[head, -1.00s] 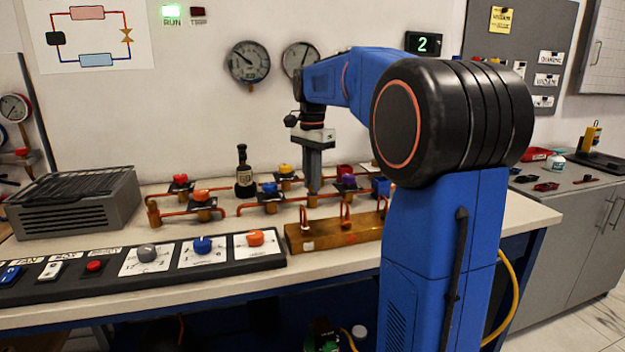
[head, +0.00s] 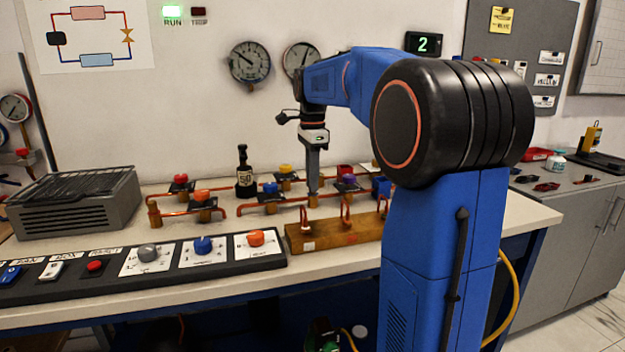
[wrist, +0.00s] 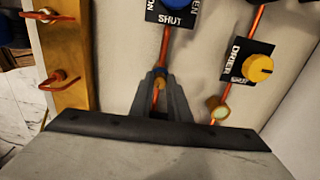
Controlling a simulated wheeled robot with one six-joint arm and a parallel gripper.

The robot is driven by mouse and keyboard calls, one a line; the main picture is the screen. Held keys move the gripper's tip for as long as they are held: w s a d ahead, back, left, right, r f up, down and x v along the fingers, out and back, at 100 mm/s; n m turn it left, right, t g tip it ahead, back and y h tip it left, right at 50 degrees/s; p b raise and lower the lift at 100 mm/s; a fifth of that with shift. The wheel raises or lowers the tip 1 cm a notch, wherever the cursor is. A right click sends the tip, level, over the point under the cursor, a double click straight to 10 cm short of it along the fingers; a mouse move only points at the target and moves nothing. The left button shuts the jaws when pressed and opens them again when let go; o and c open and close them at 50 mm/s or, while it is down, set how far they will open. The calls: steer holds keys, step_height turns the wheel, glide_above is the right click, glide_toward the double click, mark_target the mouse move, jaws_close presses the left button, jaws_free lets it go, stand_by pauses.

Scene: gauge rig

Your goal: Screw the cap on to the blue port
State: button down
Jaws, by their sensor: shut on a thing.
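My gripper (head: 313,188) points straight down at a brass fitting (head: 313,201) on the copper pipe line, in the middle of the bench. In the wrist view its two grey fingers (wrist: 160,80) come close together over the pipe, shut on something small. A bit of copper colour shows between them, with a trace of blue near the tips. The cap itself cannot be made out; the fingers hide most of it. I cannot tell how it sits on the port. Another brass fitting with a pale top (wrist: 218,108) stands to the right in the wrist view.
A blue valve knob (head: 270,188) and a yellow one (head: 285,168) stand close by, left of my gripper. A purple knob (head: 347,179) is on its right. A brass-coloured block with copper loops (head: 330,237) lies in front. A dark bottle (head: 244,175) stands farther left.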

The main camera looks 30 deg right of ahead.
steer(key=shift+w, duration=0.1)
steer(key=shift+m, duration=1)
steer(key=c, duration=1.3)
jaws_free()
step_height(320, 180, up, 17)
steer(key=shift+r, duration=0.2)
